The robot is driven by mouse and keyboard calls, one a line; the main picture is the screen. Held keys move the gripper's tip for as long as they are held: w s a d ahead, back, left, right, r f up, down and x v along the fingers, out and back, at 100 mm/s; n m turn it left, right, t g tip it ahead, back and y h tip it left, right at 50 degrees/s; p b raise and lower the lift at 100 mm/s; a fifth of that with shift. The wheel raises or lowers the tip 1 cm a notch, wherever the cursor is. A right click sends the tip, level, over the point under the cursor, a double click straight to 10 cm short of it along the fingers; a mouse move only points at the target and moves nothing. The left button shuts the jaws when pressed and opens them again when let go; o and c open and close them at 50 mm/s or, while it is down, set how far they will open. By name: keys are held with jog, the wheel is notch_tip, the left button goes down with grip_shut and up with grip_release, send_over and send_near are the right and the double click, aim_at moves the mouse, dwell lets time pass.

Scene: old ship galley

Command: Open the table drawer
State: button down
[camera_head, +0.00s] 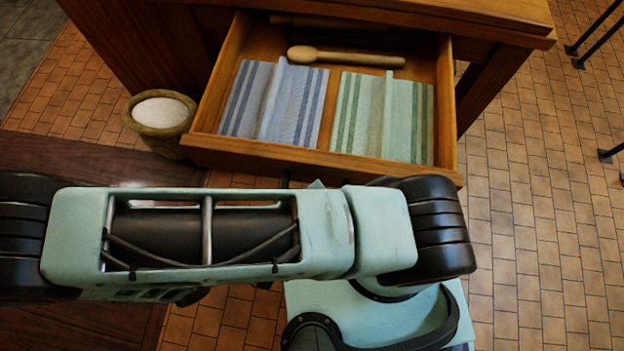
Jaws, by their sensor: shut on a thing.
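The table drawer (318,164) is pulled well out from under the wooden table (470,12). Inside it lie a blue striped cloth (244,103), a green striped cloth (410,118) and a wooden spoon (345,57). Another long wooden utensil lies farther back, partly in the table's shadow. My pale green arm crosses the picture just in front of the drawer and hides the space below its front. The drawer's handle and my gripper are hidden behind the arm, so I cannot see how they meet.
A wooden tub (134,125) with pale contents stands on the floor close to the drawer's left front corner. The tiled floor (540,230) to the right is clear. Thin dark metal legs (598,35) stand at the right edge.

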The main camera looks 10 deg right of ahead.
dwell(0.3)
jog(key=c, duration=2)
grip_release()
jog(key=v, duration=1.2)
jog(key=shift+a+f, duration=0.1)
